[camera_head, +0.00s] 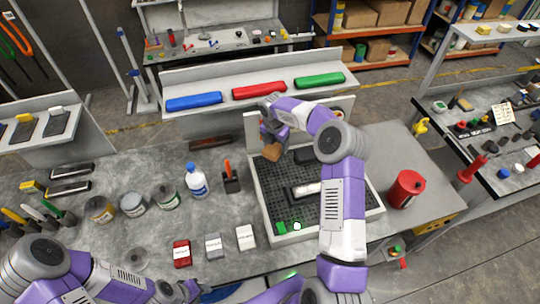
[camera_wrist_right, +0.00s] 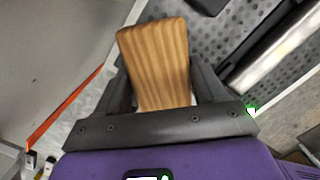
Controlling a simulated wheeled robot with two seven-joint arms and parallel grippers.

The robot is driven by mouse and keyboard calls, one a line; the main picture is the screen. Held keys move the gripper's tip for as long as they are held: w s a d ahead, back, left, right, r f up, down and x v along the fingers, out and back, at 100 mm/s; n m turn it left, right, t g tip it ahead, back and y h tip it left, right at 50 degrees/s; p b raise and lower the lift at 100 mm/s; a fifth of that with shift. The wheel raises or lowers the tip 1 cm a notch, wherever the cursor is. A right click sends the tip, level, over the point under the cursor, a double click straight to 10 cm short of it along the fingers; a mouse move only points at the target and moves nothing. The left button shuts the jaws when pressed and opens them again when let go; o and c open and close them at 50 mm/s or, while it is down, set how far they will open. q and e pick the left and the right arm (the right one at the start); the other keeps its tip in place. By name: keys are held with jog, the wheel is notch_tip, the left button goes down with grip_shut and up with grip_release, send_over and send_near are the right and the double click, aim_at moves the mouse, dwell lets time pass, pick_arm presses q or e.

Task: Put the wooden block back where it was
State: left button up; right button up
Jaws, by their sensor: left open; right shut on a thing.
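The wooden block (camera_head: 271,152) is brown, and its striped grain shows in the right wrist view (camera_wrist_right: 157,58). My right gripper (camera_head: 270,130) is shut on it, with a dark finger on each side. The block is held over the left back part of the black perforated tray (camera_head: 284,211) with pale walls. Whether it touches anything below is hard to tell. My left gripper (camera_head: 188,291) is open and low at the bottom edge of the head view, apart from the block and partly cut off.
Three small boxes lie in front. A dark device with a light cylinder (camera_head: 305,189) lies in the tray. A red can (camera_head: 405,189) stands right.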

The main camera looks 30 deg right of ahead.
aim_at(275, 147)
jog(key=f, duration=0.4)
jog(key=shift+s+f+p, duration=0.3)
jog(key=shift+s+p, duration=0.05)
jog(key=shift+w+f, duration=0.1)
jog(key=shift+f, duration=2.3)
jog(key=o, duration=1)
jog(key=r, duration=0.4)
jog(key=a+r, duration=0.1)
jog(key=r, duration=0.7)
jog(key=shift+s+a+r+b, duration=0.15)
jog(key=shift+s+b, duration=0.15)
jog(key=shift+s, duration=0.1)
